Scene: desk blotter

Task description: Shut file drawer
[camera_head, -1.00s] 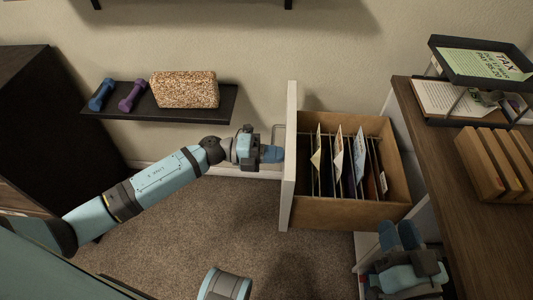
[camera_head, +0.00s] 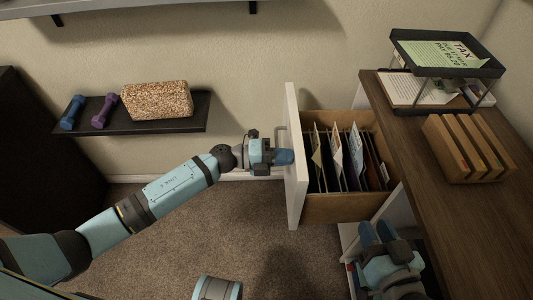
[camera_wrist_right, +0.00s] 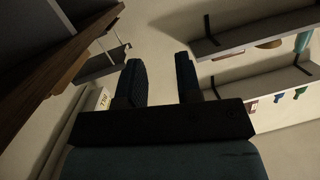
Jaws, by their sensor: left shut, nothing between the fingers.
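The file drawer (camera_head: 345,208) stands pulled out to the left from under the desk, with its white front panel (camera_head: 293,190) facing left. Several hanging folders (camera_head: 336,150) stand inside. A thin handle (camera_head: 281,132) shows on the front's outer face. My left gripper (camera_head: 286,157) is shut and empty, its blue fingertips against or very near the drawer front beside the handle; exact contact is hard to tell. My right gripper (camera_head: 376,233) is at the drawer's near right corner, below the desk edge. Its fingers stand apart with nothing between them in the right wrist view (camera_wrist_right: 160,85).
The wooden desk (camera_head: 440,215) at right carries a black paper tray (camera_head: 446,55) and a wooden slotted holder (camera_head: 470,148). A wall shelf (camera_head: 190,125) at left holds two dumbbells (camera_head: 104,111) and a speckled block (camera_head: 157,99). Carpet (camera_head: 240,225) in front is open.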

